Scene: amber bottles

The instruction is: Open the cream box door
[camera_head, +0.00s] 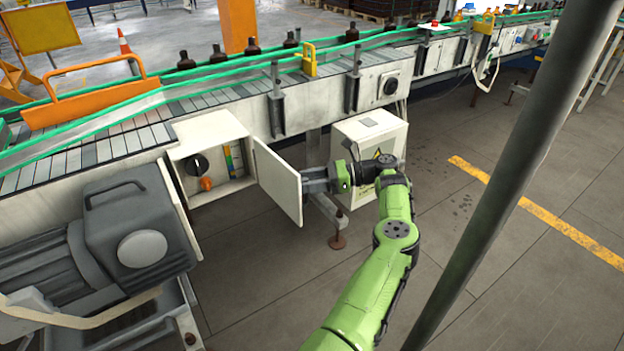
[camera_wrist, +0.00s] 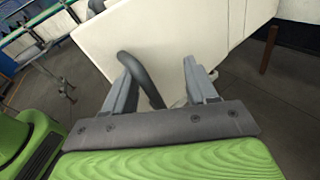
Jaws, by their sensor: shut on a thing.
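The cream box (camera_head: 207,128) is set in the side of the conveyor. Its door (camera_head: 277,183) stands swung well out to the right, showing a black dial, a coloured strip and an orange knob (camera_head: 206,183) inside. My gripper (camera_head: 305,182) is at the door's outer face, near its free edge. In the wrist view, the dark curved handle (camera_wrist: 141,75) lies between the fingers of my gripper (camera_wrist: 159,65), with a pale panel (camera_wrist: 150,35) beyond it. My gripper is shut on the handle. The head view hides the handle.
A white box with a warning sign (camera_head: 370,135) stands close behind my gripper. A grey motor (camera_head: 135,235) is left of the cream box. Brown bottles (camera_head: 252,46) stand on the conveyor. A grey pole (camera_head: 530,150) crosses the right. Floor in front of the door is clear.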

